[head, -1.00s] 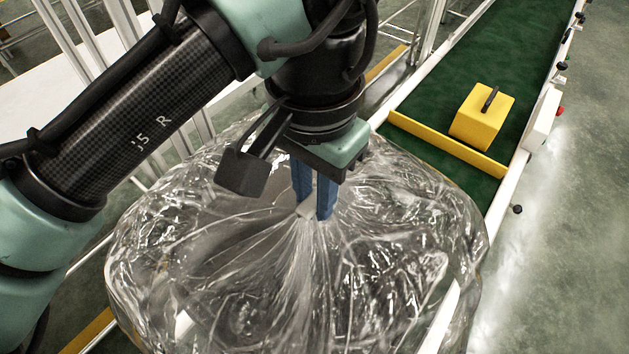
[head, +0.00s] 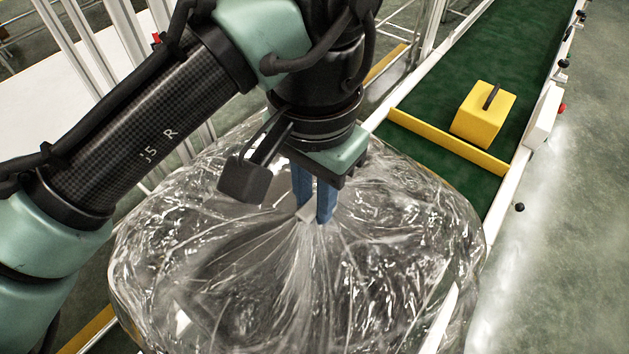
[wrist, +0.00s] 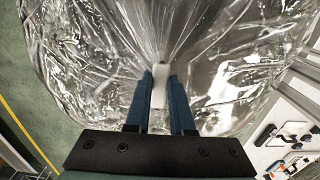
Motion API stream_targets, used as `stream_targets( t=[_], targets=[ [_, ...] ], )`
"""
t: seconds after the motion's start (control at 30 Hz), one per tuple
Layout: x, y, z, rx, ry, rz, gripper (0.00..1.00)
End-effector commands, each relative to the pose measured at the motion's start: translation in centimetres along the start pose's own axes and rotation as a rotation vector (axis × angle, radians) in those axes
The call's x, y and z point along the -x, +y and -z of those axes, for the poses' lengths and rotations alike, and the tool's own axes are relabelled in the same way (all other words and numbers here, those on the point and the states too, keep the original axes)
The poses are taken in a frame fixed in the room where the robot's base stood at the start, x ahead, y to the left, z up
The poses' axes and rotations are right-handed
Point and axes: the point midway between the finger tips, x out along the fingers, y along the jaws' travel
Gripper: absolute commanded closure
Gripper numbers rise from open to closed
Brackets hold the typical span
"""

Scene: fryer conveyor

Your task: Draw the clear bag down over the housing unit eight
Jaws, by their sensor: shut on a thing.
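The clear bag (head: 230,255) is a large, crinkled, see-through film gathered to a peak in the lower middle of the head view. My gripper (head: 314,218), with blue fingers, is shut on the gathered top of the bag. The wrist view also shows the fingers (wrist: 159,85) pinching a small whitish tab, with the bag (wrist: 90,45) spreading out in folds below. The housing unit eight cannot be made out; a grey shape shows dimly through the film, but I cannot tell what it is. The bag's lower edge is out of view.
A green conveyor belt (head: 498,45) runs to the upper right, crossed by a yellow bar (head: 447,142). A yellow block with a black handle (head: 482,115) stands on the belt beyond the bar. White rails flank the belt. Open floor (head: 570,250) lies at the right.

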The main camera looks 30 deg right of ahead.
Motion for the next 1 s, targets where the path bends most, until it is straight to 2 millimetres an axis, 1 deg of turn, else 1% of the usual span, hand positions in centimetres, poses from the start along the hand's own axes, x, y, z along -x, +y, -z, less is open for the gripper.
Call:
stream_targets(
  t=[0.2,0.4,0.43,0.57,0.6,0.63,1.0],
  targets=[
    [-0.52,0.01,-0.01,0.000,0.000,0.000,1.00],
    [-0.44,0.00,-0.01,0.000,0.000,0.000,1.00],
    [-0.44,0.00,-0.01,0.000,0.000,0.000,0.77],
    [-0.44,0.00,-0.01,0.000,0.000,0.000,0.54],
    [-0.44,0.01,-0.01,0.000,0.000,0.000,0.46],
    [-0.44,0.01,0.00,0.000,0.000,0.000,0.44],
    [-0.14,0.01,0.00,0.000,0.000,0.000,0.44]
  ],
)
